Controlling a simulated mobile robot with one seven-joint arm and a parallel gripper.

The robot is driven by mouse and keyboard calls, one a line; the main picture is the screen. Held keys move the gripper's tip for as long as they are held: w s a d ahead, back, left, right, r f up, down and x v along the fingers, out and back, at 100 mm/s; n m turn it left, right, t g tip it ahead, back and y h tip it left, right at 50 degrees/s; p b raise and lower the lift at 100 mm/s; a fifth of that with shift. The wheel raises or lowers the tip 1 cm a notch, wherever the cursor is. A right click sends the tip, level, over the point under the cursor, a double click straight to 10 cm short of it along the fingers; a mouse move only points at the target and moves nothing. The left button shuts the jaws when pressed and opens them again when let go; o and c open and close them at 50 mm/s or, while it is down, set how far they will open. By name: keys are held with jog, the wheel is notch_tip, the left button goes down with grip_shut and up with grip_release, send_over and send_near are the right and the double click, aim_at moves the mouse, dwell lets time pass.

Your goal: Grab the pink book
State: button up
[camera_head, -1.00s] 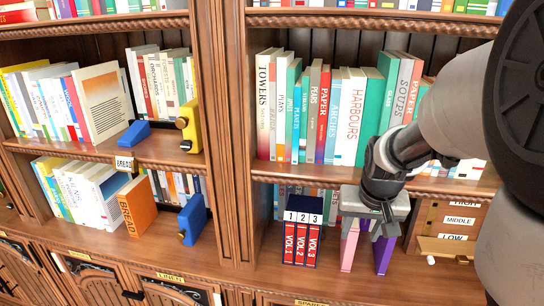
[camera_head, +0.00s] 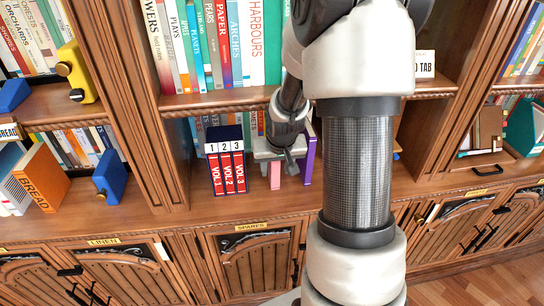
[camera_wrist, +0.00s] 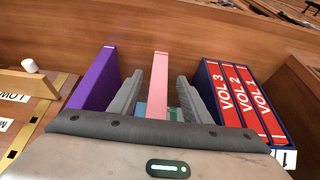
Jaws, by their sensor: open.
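The pink book (camera_head: 275,175) stands upright on the lower shelf, between the red volume set and the purple book (camera_head: 307,155). In the wrist view the pink book (camera_wrist: 158,85) stands between the two fingers of my gripper (camera_wrist: 158,98), with a gap on each side. My gripper is open. In the head view my gripper (camera_head: 281,172) is in front of the shelf at the pink book, and my arm covers part of the area to its right. The purple book (camera_wrist: 97,80) is just outside the left finger in the wrist view.
The boxed red volumes (camera_head: 227,172) stand close to the pink book; they also show in the wrist view (camera_wrist: 235,95), beside the right finger. A board with a knob (camera_wrist: 30,80) is at the left of the wrist view. A shelf of books (camera_head: 215,45) is above.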

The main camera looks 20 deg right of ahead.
jog(key=shift+x, duration=1.45)
grip_shut()
jog(key=shift+r, duration=0.1)
jog(key=shift+r, duration=0.1)
